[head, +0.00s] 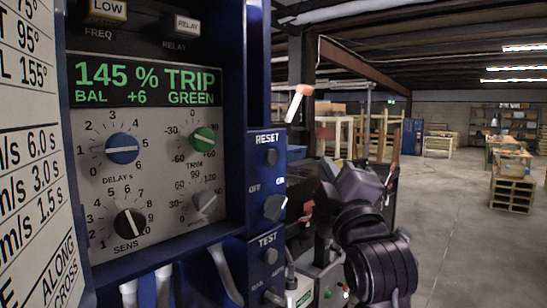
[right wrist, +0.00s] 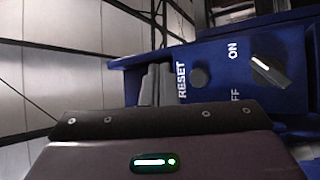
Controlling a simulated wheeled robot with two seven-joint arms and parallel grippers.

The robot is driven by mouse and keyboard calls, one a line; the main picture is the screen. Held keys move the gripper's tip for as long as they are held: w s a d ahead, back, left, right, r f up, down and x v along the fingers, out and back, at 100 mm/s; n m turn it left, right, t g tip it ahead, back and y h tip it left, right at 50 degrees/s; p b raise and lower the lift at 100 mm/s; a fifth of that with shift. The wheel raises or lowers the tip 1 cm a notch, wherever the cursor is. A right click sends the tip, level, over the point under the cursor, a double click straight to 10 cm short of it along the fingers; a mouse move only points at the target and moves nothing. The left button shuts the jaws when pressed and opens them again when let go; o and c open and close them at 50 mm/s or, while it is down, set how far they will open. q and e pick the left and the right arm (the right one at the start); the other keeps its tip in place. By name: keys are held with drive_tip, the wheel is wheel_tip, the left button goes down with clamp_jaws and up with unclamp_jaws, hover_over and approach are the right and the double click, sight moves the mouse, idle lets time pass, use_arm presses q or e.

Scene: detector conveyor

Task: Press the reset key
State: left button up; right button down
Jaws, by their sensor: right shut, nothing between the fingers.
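The reset key (head: 271,157) is a small dark round button under the white RESET label, on the blue side panel right of the display. In the right wrist view the reset key (right wrist: 199,77) shows beside its label, uncovered. My right gripper (head: 323,172) is right of the key in the head view, apart from it; its fingertips are hard to make out there. In the right wrist view my right gripper (right wrist: 158,84) shows shut grey fingers left of the RESET label. Contact with the panel cannot be told. My left gripper is out of view.
An OFF/ON rotary switch (head: 275,207) sits below the key, and a TEST section (head: 268,239) below that. The display (head: 150,82) reads 145 %, TRIP, GREEN, BAL +6. An orange-tipped lever (head: 299,98) stands right of the panel. Open floor (head: 455,245) lies to the right.

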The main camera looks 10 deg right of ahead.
sight(277, 153)
drive_tip(key=w+a+p, duration=0.1)
drive_tip(key=w+a, duration=0.4)
drive_tip(key=w, duration=0.1)
drive_tip(key=shift+w+a, duration=0.2)
drive_tip(key=shift+w, duration=0.2)
drive_tip(key=shift+w, duration=0.1)
idle(1.8)
drive_tip(key=shift+w+a+p, duration=0.25)
drive_tip(key=shift+p, duration=0.15)
drive_tip(key=shift+w+a, duration=0.3)
drive_tip(key=shift+w, duration=0.1)
idle(0.7)
drive_tip(key=shift+s+d, duration=0.15)
drive_tip(key=shift+s, duration=0.05)
drive_tip(key=shift+s+d, duration=0.4)
drive_tip(key=shift+s, duration=0.15)
